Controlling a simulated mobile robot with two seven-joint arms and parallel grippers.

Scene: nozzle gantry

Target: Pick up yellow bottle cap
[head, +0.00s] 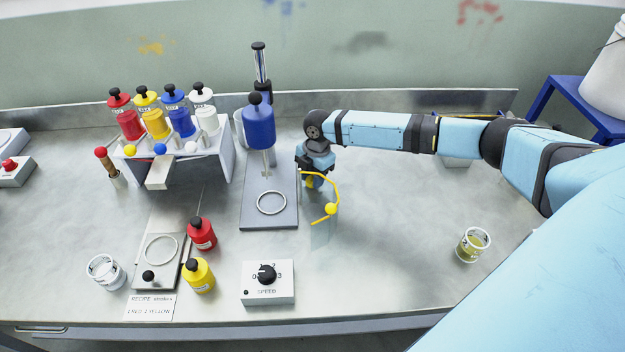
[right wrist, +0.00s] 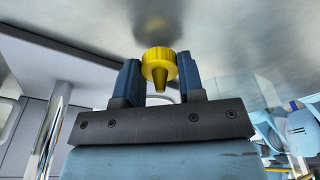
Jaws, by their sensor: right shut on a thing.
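The yellow bottle cap (right wrist: 160,62) is a ribbed disc with a tapered nozzle. In the right wrist view it sits between the two blue fingers of my right gripper (right wrist: 160,76), which is shut on it. In the head view my right gripper (head: 311,180) is right of the mixer stand, beside a curved yellow arm with a ball (head: 331,208). Little of the cap shows there, as the gripper covers it. My left gripper is not in view.
The mixer with a blue body (head: 259,127) stands left of my right gripper. A rack (head: 215,160) holds several colored bottles. Red (head: 202,234) and yellow (head: 198,276) bottles, a speed box (head: 268,284) and a cup (head: 473,245) stand nearer. The table's right middle is mostly clear.

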